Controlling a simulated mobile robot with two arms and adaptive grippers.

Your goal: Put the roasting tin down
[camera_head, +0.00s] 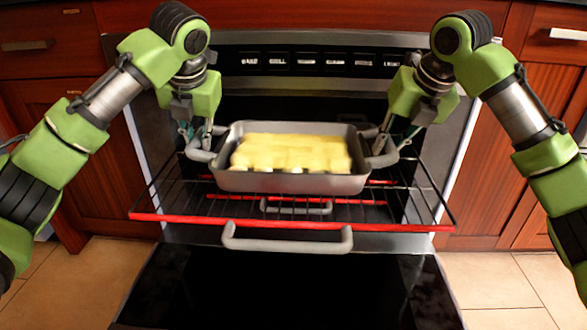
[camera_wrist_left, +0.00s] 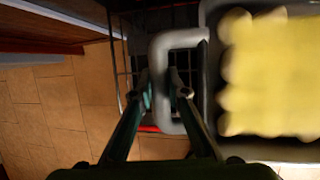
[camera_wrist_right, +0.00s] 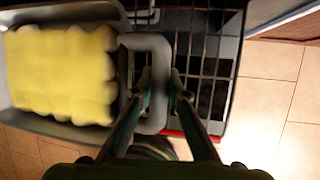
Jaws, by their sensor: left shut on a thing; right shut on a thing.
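The roasting tin (camera_head: 290,182) is grey with a yellow, lumpy filling (camera_head: 290,153) and a loop handle at each end. It looks level, over the pulled-out oven rack (camera_head: 165,197); I cannot tell whether it touches the wires. My left gripper (camera_head: 205,142) is shut on the tin's left handle, which shows between the fingers in the left wrist view (camera_wrist_left: 167,95). My right gripper (camera_head: 387,142) is shut on the right handle, also seen between the fingers in the right wrist view (camera_wrist_right: 160,88).
The rack has a red front bar (camera_head: 290,221). The oven door (camera_head: 290,285) is folded down in front, with a grey handle (camera_head: 287,240). The oven's control panel (camera_head: 320,61) is above the tin. Wooden cabinets (camera_head: 505,195) flank both sides, with tiled floor (camera_head: 495,280) below.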

